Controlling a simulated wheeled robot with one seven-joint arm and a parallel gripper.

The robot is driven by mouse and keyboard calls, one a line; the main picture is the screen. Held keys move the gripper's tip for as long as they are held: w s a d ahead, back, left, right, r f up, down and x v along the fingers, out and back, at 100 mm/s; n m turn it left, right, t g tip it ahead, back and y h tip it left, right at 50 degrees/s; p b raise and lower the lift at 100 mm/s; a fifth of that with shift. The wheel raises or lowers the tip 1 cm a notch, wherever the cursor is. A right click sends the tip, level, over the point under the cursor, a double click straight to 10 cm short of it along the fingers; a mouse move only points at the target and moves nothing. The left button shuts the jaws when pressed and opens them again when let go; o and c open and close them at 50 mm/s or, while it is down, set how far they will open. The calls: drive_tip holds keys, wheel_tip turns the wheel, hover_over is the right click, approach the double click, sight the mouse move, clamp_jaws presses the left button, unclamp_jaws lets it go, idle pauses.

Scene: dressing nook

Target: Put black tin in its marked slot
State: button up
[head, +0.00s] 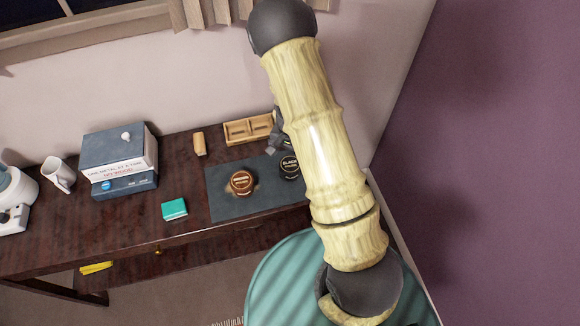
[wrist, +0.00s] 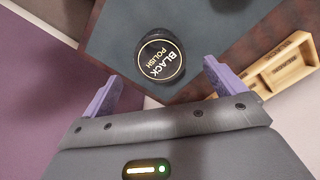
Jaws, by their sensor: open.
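The black tin (head: 289,167), lettered "BLACK POLISH", sits lid up on the dark mat (head: 222,207), near its right side. It also shows in the wrist view (wrist: 160,60), ahead of my gripper and between the lines of its fingers. My gripper (wrist: 158,85) is open and empty, its purple fingers apart from the tin. In the head view my arm hides most of the gripper. A wooden tray (head: 248,130) with compartments stands behind the mat; its right end is partly hidden by my arm. It also shows at right in the wrist view (wrist: 278,72).
A brown polish tin (head: 241,182) sits left of the black tin on the mat. The purple wall (head: 500,150) is at right.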

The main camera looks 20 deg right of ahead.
sight(290, 164)
drive_tip(key=shift+f, duration=0.1)
drive_tip(key=shift+s+f, duration=0.1)
drive_tip(key=shift+f, duration=0.45)
wheel_tip(290, 164, down, 4)
drive_tip(key=shift+f+p, duration=0.1)
drive_tip(key=shift+p, duration=0.45)
drive_tip(key=shift+c, duration=0.2)
drive_tip(key=c, duration=1.1)
